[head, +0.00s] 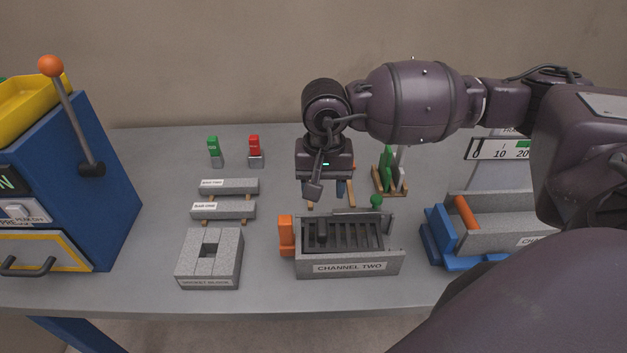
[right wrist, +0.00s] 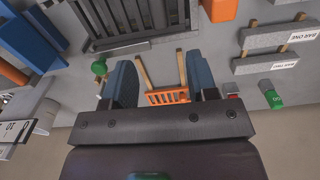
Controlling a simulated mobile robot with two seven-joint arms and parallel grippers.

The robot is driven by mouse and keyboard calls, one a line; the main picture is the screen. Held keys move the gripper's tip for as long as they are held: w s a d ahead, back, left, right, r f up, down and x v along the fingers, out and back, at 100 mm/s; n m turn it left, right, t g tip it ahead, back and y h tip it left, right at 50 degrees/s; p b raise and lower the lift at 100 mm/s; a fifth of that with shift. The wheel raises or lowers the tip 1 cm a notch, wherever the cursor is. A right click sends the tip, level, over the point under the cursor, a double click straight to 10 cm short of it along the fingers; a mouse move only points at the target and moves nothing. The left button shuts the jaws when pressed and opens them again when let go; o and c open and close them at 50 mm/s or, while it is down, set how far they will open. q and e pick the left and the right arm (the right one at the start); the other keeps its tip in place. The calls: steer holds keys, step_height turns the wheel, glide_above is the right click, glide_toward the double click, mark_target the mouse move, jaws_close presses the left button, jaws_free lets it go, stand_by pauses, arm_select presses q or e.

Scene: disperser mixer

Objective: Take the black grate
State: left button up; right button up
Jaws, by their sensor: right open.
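The black grate (head: 345,234) is a dark slatted piece lying inside the grey box labelled CHANNEL TWO (head: 345,268). In the right wrist view the grate (right wrist: 135,14) shows at the top, cut by the frame edge. My right gripper (head: 327,190) points down behind the box, on its far side, apart from the grate. Its two blue-grey fingers (right wrist: 160,68) are spread, with nothing held between them. My left gripper is not in view.
An orange slotted piece (right wrist: 168,97) on wooden strips shows between my right fingers' line of sight.

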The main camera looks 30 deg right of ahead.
mark_target(322, 222)
step_height(322, 222, down, 9)
steer(key=shift+r, duration=0.2)
steer(key=shift+f, duration=0.8)
jaws_close()
steer(key=c, duration=0.6)
jaws_free()
steer(key=shift+c, duration=0.2)
jaws_close()
steer(key=shift+s+a, duration=0.15)
steer(key=shift+s, duration=0.05)
